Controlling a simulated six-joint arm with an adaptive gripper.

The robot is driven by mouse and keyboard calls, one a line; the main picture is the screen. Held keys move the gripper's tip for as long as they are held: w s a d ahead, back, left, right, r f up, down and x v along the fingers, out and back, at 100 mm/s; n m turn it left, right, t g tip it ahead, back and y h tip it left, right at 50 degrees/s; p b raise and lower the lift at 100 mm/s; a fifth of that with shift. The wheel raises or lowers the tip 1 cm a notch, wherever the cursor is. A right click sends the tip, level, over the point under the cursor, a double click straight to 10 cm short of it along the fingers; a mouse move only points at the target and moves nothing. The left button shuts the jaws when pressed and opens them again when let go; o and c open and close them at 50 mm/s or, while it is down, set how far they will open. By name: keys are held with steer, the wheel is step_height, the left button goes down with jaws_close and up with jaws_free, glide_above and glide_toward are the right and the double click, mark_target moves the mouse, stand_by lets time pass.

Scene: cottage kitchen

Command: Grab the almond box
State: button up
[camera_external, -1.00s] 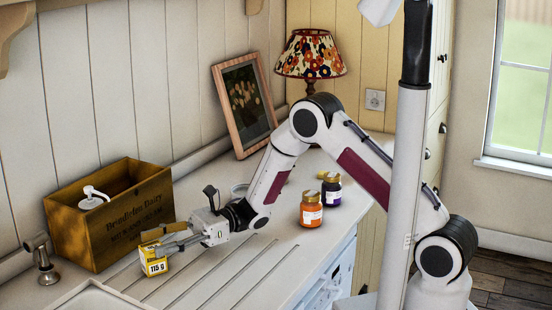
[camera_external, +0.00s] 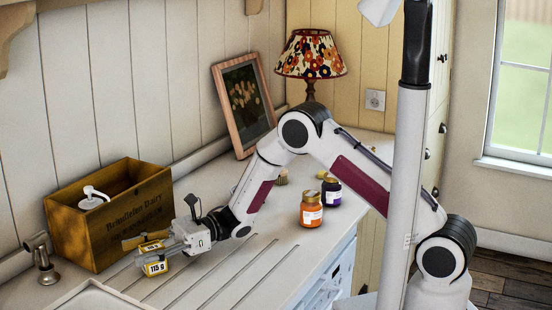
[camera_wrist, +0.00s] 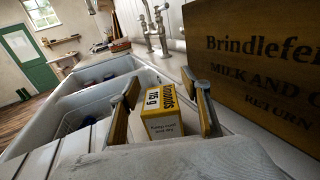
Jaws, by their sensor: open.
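The almond box (camera_wrist: 158,108) is a small yellow and white carton marked "115 g", standing on the counter by the sink. It also shows in the external view (camera_external: 155,267), partly covered by my gripper. My gripper (camera_wrist: 163,100) is open, with one finger on each side of the box in the wrist view. The fingers look apart from the box, with a narrow gap on each side; contact is hard to tell. In the external view my gripper (camera_external: 150,254) reaches in low from the right.
A wooden dairy crate (camera_external: 108,215) with a white pump bottle (camera_external: 93,198) stands close behind the box. The sink (camera_wrist: 100,75) and taps (camera_wrist: 155,35) lie beyond it. Orange (camera_external: 311,209) and purple (camera_external: 331,190) jars stand to the right on the counter.

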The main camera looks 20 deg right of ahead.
steer(key=shift+s+a, duration=0.25)
steer(key=shift+a, duration=0.4)
steer(key=c, duration=1.3)
